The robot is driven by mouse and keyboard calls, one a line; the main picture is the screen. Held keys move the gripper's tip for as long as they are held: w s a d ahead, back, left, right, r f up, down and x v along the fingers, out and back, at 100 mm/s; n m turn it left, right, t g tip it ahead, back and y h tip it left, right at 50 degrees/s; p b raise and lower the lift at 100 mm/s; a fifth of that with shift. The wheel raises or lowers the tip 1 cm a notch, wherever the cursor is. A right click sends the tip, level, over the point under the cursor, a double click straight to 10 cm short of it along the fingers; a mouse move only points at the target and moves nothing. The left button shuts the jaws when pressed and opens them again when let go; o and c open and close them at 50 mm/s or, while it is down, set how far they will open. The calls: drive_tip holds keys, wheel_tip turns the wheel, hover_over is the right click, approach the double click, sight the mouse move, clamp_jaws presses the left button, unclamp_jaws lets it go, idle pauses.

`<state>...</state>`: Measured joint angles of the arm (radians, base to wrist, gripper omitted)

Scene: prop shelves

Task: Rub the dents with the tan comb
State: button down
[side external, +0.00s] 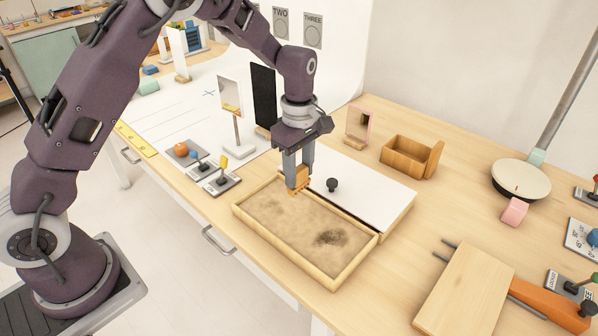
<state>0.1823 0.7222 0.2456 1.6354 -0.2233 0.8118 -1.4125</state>
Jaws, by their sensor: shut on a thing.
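My gripper (297,170) points down and is shut on the tan comb (299,180), a small orange-tan piece with teeth at its lower edge. It holds the comb over the far side of a shallow wooden tray (305,283) filled with sand (290,222). The comb's teeth are close to the sand; I cannot tell whether they touch it. A dark, rough dent (330,237) shows in the sand at the right. A fainter dent (271,204) shows at the left, nearer the comb.
A white lid-like board with a black knob (332,184) lies directly behind the tray. Small levers (222,176) stand left of it. A wooden box (410,157) and a pink frame (359,123) stand behind. A wooden block (465,290) lies at the right.

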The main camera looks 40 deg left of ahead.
idle(0.3)
drive_tip(key=s+a, duration=0.4)
drive_tip(key=a, duration=0.7)
drive_tip(key=shift+w+d+f, duration=0.1)
drive_tip(key=shift+f, duration=1.8)
drive_tip(key=shift+w+d+f, duration=0.1)
drive_tip(key=shift+f, duration=1.75)
drive_tip(key=shift+d+f, duration=0.15)
drive_tip(key=shift+f, duration=0.15)
drive_tip(key=shift+d+f, duration=0.15)
drive_tip(key=shift+d, duration=5.1)
drive_tip(key=shift+a, duration=5.45)
wheel_tip(320, 180, up, 8)
